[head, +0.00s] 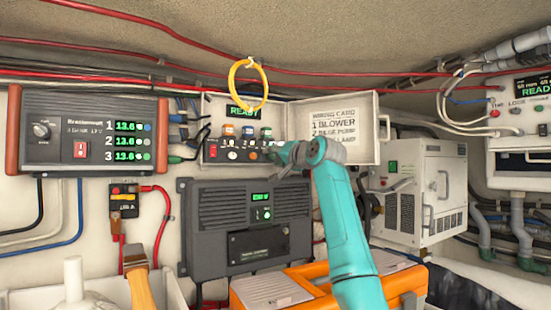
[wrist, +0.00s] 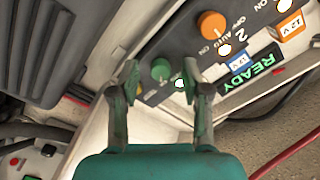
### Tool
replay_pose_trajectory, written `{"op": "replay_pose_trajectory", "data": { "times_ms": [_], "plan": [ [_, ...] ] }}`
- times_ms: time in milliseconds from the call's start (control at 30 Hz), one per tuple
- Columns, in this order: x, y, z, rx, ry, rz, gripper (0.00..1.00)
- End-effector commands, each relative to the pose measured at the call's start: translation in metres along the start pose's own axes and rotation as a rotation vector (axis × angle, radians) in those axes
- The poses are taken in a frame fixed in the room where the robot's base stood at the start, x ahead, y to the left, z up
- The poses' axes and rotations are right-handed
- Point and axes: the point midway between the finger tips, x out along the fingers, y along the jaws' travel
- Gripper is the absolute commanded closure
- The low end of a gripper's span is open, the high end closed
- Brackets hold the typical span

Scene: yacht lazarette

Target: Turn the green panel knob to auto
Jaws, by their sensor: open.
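The green knob (wrist: 160,69) sits on the dark control panel in the wrist view, between my two fingertips. My gripper (wrist: 161,80) is open, one finger on each side of the knob, with a visible gap on both sides. The knob's pointer and its own position words are partly hidden by the fingers, so I cannot tell its setting. In the head view my gripper (head: 277,153) is at the right end of the panel (head: 213,143) below the READY display (head: 243,110), and hides the green knob.
An orange knob (wrist: 212,24) with ON and AUTO marks is beside the green one. The panel's open lid (head: 360,118) stands right of my gripper. A grey unit (head: 210,225) and an orange case (head: 300,280) are below. A yellow ring (head: 236,95) hangs above.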

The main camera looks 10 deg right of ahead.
Motion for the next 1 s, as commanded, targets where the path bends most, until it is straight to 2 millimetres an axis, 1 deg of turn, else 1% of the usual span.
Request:
{"op": "replay_pose_trajectory", "data": {
  "times_ms": [167,267,300,367,733,867,1000],
  "plan": [
    [-0.0001,-0.0002,0.0000,0.000,0.000,0.000,0.53],
    [-0.0001,-0.0002,0.0001,0.000,0.000,0.000,0.75],
    [-0.0001,-0.0002,0.0001,0.000,0.000,0.000,0.85],
    [-0.0001,-0.0002,0.0001,0.000,0.000,0.000,1.00],
    [-0.0001,0.0001,0.0001,-0.031,0.000,0.000,1.00],
    [-0.0001,0.0003,0.0001,-0.089,0.000,0.000,1.00],
    [-0.0001,0.0007,0.0001,-0.184,0.000,0.000,1.00]
  ]
}}
